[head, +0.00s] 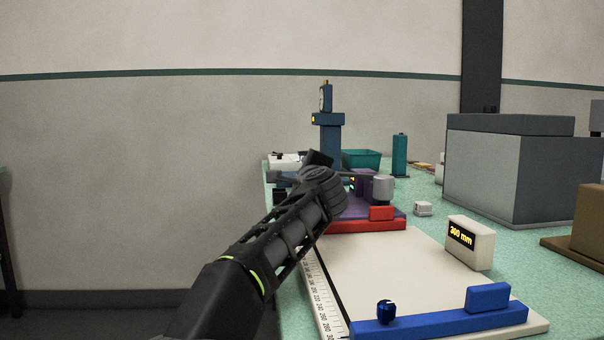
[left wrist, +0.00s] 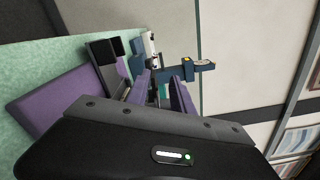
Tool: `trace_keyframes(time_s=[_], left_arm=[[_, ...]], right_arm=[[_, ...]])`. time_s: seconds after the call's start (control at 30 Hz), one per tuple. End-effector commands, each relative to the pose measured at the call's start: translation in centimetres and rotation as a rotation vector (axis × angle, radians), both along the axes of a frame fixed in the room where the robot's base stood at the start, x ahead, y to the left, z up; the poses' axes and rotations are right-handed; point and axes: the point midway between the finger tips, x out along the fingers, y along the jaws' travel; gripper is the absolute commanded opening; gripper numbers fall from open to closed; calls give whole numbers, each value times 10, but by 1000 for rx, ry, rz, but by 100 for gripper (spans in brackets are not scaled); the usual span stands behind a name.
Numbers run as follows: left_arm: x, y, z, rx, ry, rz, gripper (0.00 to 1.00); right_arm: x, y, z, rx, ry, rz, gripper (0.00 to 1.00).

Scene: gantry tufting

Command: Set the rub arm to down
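My left arm reaches in from the lower left in the head view, with its gripper (head: 319,159) at the far end, over the left edge of the bench. In the left wrist view the two fingers of that gripper (left wrist: 161,82) stand apart, with no object clearly held between them. Dark bars with black ends (left wrist: 104,62) stand just left of the fingers, beside a purple block (left wrist: 55,100); they may be the rub arm, but I cannot tell for sure or read its position. In the head view my arm hides much of this area. My right gripper is in neither view.
A blue column with a dial (head: 328,130) stands behind the gripper, near a teal bin (head: 362,158). A red bar (head: 365,225) and a white board (head: 400,275) with a blue bar (head: 440,323) lie nearer. A 300 mm display (head: 470,242) and a grey box (head: 490,180) are right.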

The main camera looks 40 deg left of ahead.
Motion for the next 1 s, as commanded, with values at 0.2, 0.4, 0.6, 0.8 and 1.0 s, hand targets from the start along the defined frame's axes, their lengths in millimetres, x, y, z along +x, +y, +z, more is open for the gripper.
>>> trace_keyframes(time_s=[0.2,0.4,0.6,0.8,1.0], left_arm=[[-20,-26,0,1,-1,-2,27],[-24,-31,0,0,0,-1,27],[-24,-31,0,0,0,-1,27],[-24,-31,0,0,0,-1,27],[-24,-30,0,0,0,0,27]], right_arm=[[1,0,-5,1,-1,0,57],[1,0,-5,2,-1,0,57],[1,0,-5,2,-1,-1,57],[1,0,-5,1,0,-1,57],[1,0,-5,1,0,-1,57]])
